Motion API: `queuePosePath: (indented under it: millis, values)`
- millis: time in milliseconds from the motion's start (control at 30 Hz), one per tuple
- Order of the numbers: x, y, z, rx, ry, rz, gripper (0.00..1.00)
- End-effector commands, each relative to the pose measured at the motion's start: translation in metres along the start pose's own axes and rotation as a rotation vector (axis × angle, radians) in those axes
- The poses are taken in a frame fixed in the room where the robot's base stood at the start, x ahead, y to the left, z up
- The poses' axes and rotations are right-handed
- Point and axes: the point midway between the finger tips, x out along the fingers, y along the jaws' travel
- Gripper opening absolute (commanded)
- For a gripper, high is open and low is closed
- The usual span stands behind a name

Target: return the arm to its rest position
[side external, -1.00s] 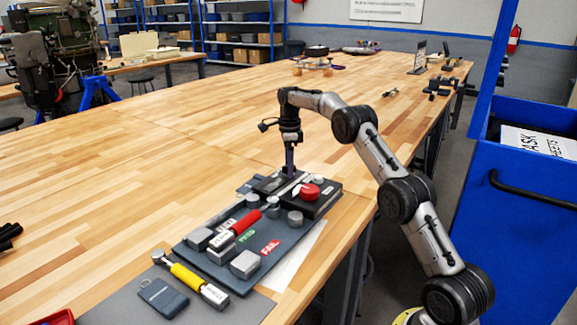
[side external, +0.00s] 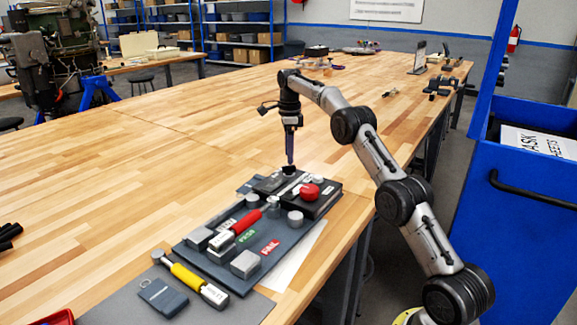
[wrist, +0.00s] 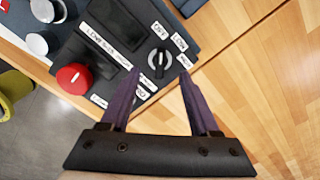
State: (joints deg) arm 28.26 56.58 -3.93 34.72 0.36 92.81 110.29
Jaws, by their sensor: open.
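My gripper (side external: 290,165) points down over the far end of a dark control box (side external: 318,205) on the wooden table. In the wrist view my gripper (wrist: 159,72) has its two purple fingers well apart with nothing between them. The fingers look apart from the knob, but the exact height is hard to tell.
Left of the box lies a dark board (side external: 222,262) with grey blocks, a red-handled tool (side external: 238,228) and PASS and FAIL labels. A yellow-handled tool (side external: 190,279) and a grey pouch (side external: 163,297) lie nearer. A blue bin (side external: 520,230) stands at right. The table's far middle is open.

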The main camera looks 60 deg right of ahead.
Motion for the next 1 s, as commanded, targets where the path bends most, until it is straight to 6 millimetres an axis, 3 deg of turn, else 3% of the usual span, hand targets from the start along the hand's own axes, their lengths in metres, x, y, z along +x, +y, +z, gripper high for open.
queuePosePath:
  millis: [167,267,367,500,700,833,1000]
  values:
    - [-0.005,0.003,0.007,-0.013,-0.003,-0.009,0.62]
    - [-0.037,0.01,0.019,-0.035,-0.022,-0.057,0.62]
    - [-0.087,0.032,0.035,-0.074,-0.048,-0.117,0.62]
    - [-0.149,0.083,0.048,-0.138,-0.074,-0.168,0.62]
    - [-0.207,0.161,0.05,-0.319,-0.101,-0.239,0.62]
    - [-0.229,0.214,0.043,-0.48,-0.111,-0.288,0.62]
    - [-0.239,0.282,0.023,-0.726,-0.111,-0.355,0.62]
